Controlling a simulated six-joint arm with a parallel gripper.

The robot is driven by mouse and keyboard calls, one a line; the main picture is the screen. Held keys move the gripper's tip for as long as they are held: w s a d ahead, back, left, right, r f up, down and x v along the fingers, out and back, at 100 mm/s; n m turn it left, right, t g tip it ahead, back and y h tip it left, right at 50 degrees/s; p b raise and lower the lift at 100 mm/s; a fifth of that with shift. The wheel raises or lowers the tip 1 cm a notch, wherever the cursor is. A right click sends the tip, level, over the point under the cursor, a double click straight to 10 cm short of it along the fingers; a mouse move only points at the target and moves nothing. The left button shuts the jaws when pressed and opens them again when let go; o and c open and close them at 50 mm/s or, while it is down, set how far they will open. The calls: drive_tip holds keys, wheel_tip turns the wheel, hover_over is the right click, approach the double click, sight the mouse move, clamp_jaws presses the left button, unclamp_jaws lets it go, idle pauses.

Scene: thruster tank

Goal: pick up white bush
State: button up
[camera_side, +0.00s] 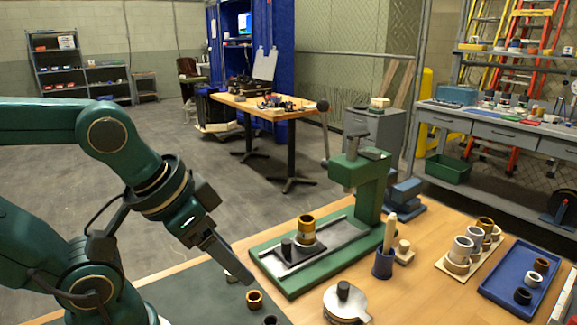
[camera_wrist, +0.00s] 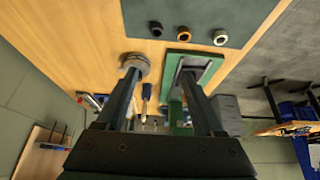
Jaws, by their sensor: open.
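The white bush (camera_wrist: 220,37) is a small pale ring on the dark mat (camera_wrist: 255,12) in the wrist view, at the right end of a row with a copper bush (camera_wrist: 184,32) and a black bush (camera_wrist: 156,28). In the side view the white bush (camera_side: 231,278) is mostly hidden beside my gripper's tip. My gripper (camera_wrist: 161,72) is open, with nothing between its fingers. In the side view my gripper (camera_side: 240,272) points down and right over the mat. The bush lies outside the fingers; the exact gap cannot be told.
A green press (camera_side: 365,190) stands on the wooden table, with a brass bush (camera_side: 306,229) on its base. A round metal lidded piece (camera_side: 345,305) and a blue cup (camera_side: 383,264) stand right of it. A blue tray (camera_side: 505,292) and a wooden rack (camera_side: 450,267) sit farther right.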

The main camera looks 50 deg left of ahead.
drive_tip(key=m+g+y, duration=0.3)
drive_tip(key=m+y, duration=0.7)
drive_tip(key=m, duration=0.4)
hover_over(233, 283)
drive_tip(key=s+d, duration=0.2)
drive_tip(key=s, duration=0.2)
drive_tip(key=f, duration=0.9)
drive_tip(key=shift+w+d, duration=0.1)
drive_tip(key=shift+w, duration=0.15)
drive_tip(key=f+m+t, duration=0.1)
drive_tip(key=m, duration=0.2)
drive_tip(key=w+d+f+m+t+y, duration=0.1)
drive_tip(key=f+m, duration=0.1)
drive_tip(key=m, duration=0.1)
drive_tip(key=f+m+t+y, duration=0.1)
drive_tip(key=m, duration=0.1)
drive_tip(key=shift+w+d+f+m, duration=0.25)
drive_tip(key=shift+w+d+m, duration=0.05)
drive_tip(key=shift+d+m, duration=0.1)
drive_tip(key=shift+s+f+m+t, duration=0.15)
drive_tip(key=shift+f+m+t, duration=0.1)
drive_tip(key=shift+m+t, duration=0.15)
drive_tip(key=shift+x, duration=2.45)
